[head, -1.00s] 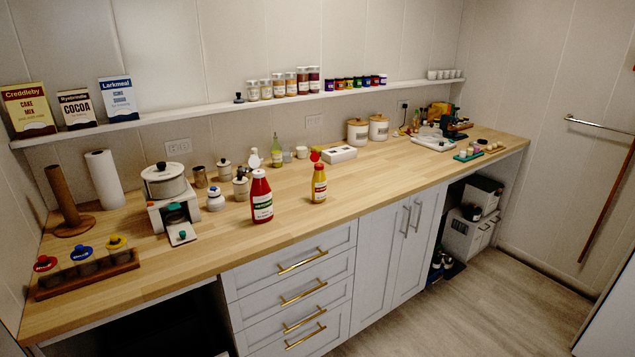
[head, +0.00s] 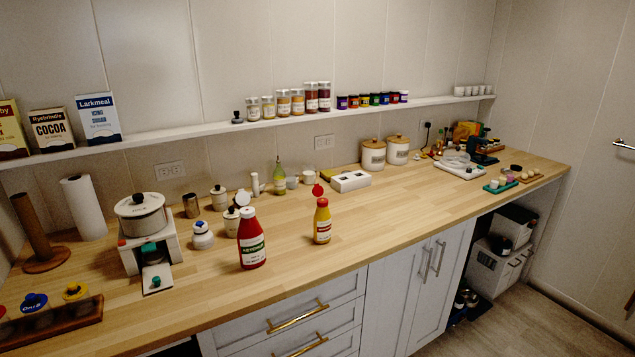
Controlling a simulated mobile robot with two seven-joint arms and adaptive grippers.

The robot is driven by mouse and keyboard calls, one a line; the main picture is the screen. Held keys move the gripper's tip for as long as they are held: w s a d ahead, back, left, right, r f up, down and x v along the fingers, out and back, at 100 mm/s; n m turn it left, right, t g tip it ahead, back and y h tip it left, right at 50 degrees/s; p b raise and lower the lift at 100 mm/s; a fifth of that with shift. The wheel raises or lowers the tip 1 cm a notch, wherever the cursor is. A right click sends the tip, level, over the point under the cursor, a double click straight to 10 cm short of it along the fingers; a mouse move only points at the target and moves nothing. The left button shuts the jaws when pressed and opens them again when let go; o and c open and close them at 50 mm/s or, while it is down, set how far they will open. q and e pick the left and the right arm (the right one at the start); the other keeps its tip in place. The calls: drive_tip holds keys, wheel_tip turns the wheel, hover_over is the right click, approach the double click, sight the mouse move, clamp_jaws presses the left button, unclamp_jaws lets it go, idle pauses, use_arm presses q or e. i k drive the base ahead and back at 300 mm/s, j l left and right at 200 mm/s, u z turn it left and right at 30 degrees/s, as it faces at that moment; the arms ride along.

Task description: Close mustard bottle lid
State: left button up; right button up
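The mustard bottle (head: 322,222) is yellow with a red and white label and stands upright on the wooden counter. Its red lid (head: 318,191) is flipped up at the top, so it looks open. A red ketchup bottle (head: 251,240) with a white top stands to its left, and its white lid (head: 243,198) also looks raised. Neither of my grippers shows in the head view.
The wooden counter (head: 400,210) is clear in front of and right of the mustard bottle. A white box (head: 350,181) and a green-topped bottle (head: 279,179) stand behind it. A pot on a stand (head: 141,216) is at left. Drawers and cupboards are below.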

sight(318, 190)
drive_tip(key=u, duration=0.25)
drive_tip(key=i+l+u, duration=0.2)
drive_tip(key=l+u, duration=0.2)
drive_tip(key=i+l+u, duration=0.1)
drive_tip(key=l+u, duration=0.35)
drive_tip(key=i+l+u, duration=0.1)
drive_tip(key=l, duration=0.4)
drive_tip(key=l+u, duration=0.15)
drive_tip(key=l, duration=0.35)
drive_tip(key=i, duration=0.05)
